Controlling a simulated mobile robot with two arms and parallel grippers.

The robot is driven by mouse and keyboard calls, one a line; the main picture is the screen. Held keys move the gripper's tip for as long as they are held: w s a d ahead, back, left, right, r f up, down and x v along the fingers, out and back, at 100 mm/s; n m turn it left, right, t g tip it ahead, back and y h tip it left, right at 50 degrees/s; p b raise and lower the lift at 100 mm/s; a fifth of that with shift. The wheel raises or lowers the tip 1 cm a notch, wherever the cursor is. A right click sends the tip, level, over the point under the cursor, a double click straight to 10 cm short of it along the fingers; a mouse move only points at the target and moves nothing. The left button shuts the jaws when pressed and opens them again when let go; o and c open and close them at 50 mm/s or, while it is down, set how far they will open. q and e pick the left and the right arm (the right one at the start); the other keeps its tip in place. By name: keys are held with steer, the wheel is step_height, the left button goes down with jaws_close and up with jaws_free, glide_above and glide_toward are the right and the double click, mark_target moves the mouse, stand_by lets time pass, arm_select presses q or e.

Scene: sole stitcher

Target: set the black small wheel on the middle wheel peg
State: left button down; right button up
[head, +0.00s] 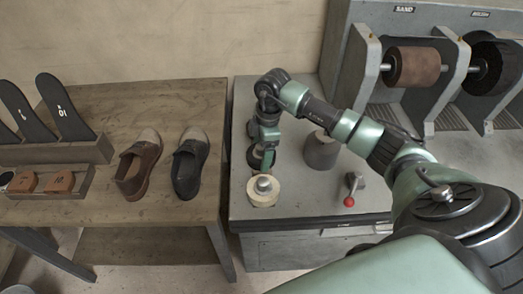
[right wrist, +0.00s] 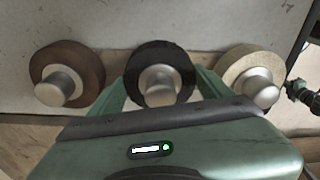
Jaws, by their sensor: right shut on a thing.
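The black small wheel (right wrist: 160,59) is in the middle of the right wrist view, with a round metal peg end (right wrist: 159,86) showing through its centre. My right gripper (right wrist: 161,88) is shut on this wheel, with one green finger on each side. In the head view the gripper (head: 264,158) is low over the grey bench, and the black wheel (head: 254,157) shows partly behind it. The wheel looks to be around the middle peg; whether it is fully seated I cannot tell. My left gripper is not in view.
A brown wheel (right wrist: 88,64) and a cream wheel (right wrist: 246,64) sit on pegs on either side. The cream wheel (head: 262,197) is nearest in the head view. A grey-brown cylinder (head: 321,152) and a red-knobbed lever (head: 350,190) stand to the right on the bench.

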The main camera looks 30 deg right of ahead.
steer(key=o, duration=1.6)
steer(key=r, duration=0.5)
steer(key=d+r+b, duration=0.1)
steer(key=r, duration=0.1)
steer(key=shift+s+r, duration=0.15)
steer(key=shift+r, duration=0.25)
